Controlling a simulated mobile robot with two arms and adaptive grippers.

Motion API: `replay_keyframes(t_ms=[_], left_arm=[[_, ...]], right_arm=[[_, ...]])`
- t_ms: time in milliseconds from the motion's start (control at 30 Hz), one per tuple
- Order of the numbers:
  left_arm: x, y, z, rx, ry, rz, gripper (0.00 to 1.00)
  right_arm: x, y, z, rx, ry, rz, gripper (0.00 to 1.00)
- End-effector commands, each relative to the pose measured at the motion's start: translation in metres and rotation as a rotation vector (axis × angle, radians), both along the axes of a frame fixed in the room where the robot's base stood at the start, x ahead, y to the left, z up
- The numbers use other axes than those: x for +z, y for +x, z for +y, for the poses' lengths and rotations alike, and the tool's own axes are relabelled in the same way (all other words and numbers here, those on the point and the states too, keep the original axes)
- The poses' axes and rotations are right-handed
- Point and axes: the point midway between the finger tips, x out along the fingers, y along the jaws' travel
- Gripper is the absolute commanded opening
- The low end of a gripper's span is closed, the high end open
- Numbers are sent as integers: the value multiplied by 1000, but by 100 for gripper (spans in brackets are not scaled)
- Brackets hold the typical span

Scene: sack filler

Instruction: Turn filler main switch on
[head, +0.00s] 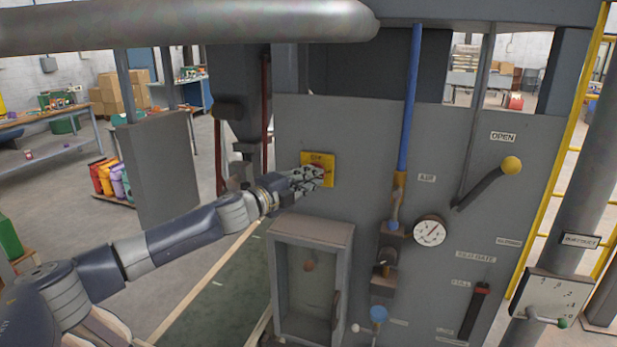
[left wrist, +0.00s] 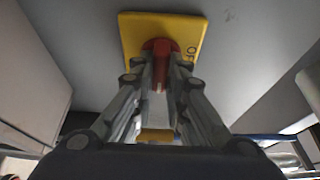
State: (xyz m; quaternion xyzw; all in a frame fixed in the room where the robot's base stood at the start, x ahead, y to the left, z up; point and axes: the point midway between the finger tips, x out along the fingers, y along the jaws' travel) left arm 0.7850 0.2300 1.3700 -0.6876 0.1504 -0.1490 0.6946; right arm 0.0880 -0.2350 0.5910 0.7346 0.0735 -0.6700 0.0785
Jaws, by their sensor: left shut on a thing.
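The main switch has a yellow plate (head: 318,160) on the grey panel, with a red knob that shows in the left wrist view (left wrist: 160,46). Part of an "OFF" label shows at the plate's right edge in the left wrist view. My left gripper (head: 318,175) reaches in from the left in front of the plate. In the left wrist view my left gripper (left wrist: 160,62) has its fingers shut on the red knob. The fingers hide much of the knob, so its exact angle is hard to tell. My right gripper is not in view.
A glass-fronted box (head: 312,235) sticks out below the switch. To its right are a blue pipe (head: 410,90), a pressure gauge (head: 430,231) and a lever with a yellow ball (head: 511,166). A thick grey pipe (head: 190,25) crosses overhead.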

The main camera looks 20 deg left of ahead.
Motion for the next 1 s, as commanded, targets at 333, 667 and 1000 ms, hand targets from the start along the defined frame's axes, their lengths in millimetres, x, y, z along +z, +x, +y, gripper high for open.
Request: replay_keyframes(t_ms=[333, 667, 1000], left_arm=[[-2, 0, -1, -1, 9, 0, 0], [-1, 0, -1, -1, 6, -1, 33], [-1, -17, 9, 1, 5, 1, 33]], right_arm=[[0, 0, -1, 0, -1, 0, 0], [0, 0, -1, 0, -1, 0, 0], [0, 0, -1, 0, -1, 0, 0]])
